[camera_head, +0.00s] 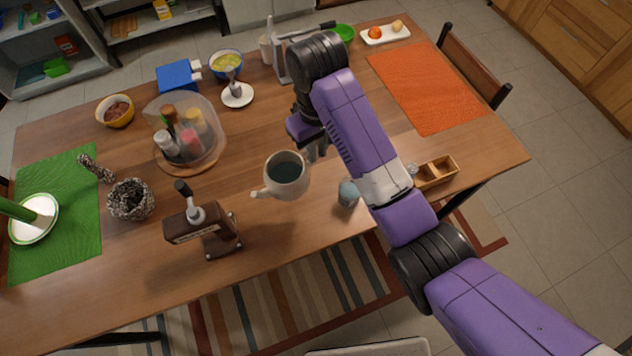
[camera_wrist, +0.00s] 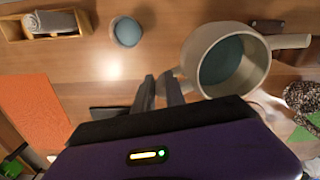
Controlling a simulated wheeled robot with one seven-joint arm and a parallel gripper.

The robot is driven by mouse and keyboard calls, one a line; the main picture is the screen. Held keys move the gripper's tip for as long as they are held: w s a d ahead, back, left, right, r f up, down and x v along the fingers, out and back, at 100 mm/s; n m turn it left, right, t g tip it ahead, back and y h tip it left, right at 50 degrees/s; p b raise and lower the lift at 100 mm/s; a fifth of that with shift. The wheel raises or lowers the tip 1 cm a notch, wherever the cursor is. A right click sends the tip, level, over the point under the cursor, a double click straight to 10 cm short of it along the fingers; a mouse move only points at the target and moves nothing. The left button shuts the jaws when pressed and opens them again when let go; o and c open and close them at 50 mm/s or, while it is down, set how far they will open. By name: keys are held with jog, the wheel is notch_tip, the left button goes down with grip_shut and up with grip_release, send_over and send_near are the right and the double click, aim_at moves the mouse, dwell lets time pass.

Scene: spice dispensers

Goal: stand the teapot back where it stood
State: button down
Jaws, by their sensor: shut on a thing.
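The teapot (camera_head: 287,176) is a cream, open-topped pot with a teal inside. Its spout points left in the head view. My gripper (camera_head: 316,150) is on its far right side, shut on the handle. In the wrist view the teapot (camera_wrist: 226,62) is just right of my gripper's fingers (camera_wrist: 168,90), with the spout pointing right. The teapot looks close to upright. It appears to be above the table, but the height of the gap is unclear. The handle is partly hidden by the fingers.
A blue-grey cup (camera_head: 348,194) stands right of the teapot near the table's front edge, by a wooden box (camera_head: 437,173). A brown dispenser (camera_head: 202,232) stands front left. A clear dome over bottles (camera_head: 186,130) is at back left. Bare wood lies between them.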

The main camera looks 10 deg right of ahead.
notch_tip(320, 180, down, 14)
jog(key=shift+a+r, duration=0.1)
dwell(0.4)
jog(key=c, duration=1.4)
grip_release()
notch_tip(320, 180, up, 12)
